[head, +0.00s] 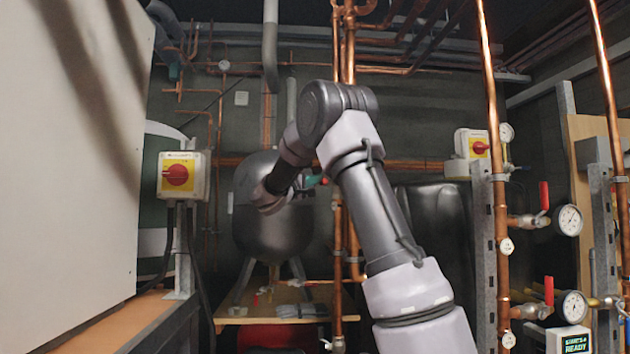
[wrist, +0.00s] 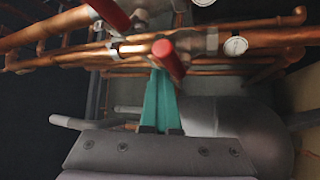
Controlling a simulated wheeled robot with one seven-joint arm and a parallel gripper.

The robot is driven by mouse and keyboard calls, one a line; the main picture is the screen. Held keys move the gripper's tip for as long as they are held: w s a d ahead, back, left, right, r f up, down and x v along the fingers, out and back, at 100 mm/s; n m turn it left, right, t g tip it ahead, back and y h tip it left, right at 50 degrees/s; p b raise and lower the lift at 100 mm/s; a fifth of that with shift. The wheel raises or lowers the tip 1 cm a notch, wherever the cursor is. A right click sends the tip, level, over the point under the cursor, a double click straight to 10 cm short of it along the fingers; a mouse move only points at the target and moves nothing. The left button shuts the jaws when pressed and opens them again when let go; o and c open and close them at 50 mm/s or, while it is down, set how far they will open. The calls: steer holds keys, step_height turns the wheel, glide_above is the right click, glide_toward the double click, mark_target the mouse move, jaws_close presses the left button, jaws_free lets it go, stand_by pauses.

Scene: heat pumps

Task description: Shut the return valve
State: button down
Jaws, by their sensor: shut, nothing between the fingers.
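My gripper (wrist: 160,75) has teal fingers, closed together and empty. In the wrist view its tips are just under a red valve handle (wrist: 168,60) in front of horizontal copper pipes; I cannot tell whether they touch it. A second red handle (wrist: 110,14) is up and left. In the head view my gripper (head: 313,181) is mostly hidden behind my arm, with a bit of red beside its tips. Two more red lever handles, an upper one (head: 544,195) and a lower one (head: 548,288), stand upright on the right-hand pipes. No readable label marks the return valve.
In the head view, a dark tank (head: 275,215) stands behind my arm, a red-yellow switch box (head: 183,176) is at left, and vertical copper pipes (head: 492,120) with gauges (head: 569,220) are at right.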

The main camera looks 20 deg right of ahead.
steer(key=w+a+f, duration=0.2)
steer(key=a+f, duration=0.2)
steer(key=a, duration=0.3)
steer(key=shift+r, duration=0.1)
stand_by(0.5)
